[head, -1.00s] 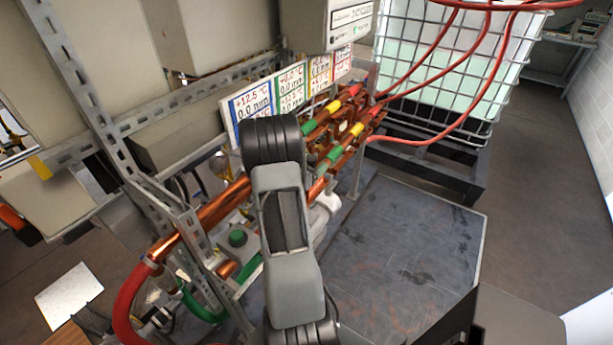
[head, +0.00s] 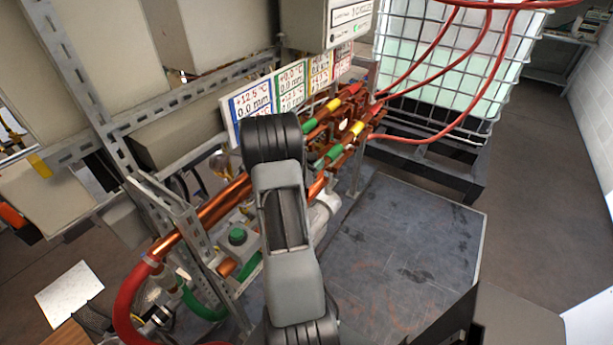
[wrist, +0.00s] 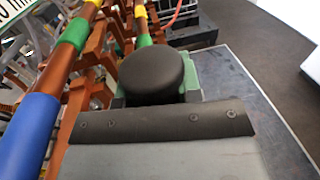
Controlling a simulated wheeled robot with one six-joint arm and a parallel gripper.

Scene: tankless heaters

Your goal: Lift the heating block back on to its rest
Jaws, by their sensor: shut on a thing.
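My gripper (wrist: 150,122) shows in the wrist view as a wide dark plate with rivets along the bottom. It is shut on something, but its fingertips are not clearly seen. Just beyond it is a black round cap (wrist: 158,72) with green parts (wrist: 192,92) at its sides. I take this to be the heating block, though most of it is hidden. In the head view my own arm covers the gripper and whatever it holds. The rest cannot be made out. Copper pipes (head: 215,205) with coloured bands run beside the arm.
A metal frame (head: 105,120) stands at the left, with a green-knobbed grey box (head: 237,237) low beside it. Number panels (head: 290,88) hang above the pipes. A caged tank (head: 440,70) and red hoses (head: 425,140) are behind. The dark platform (head: 400,250) at right is clear.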

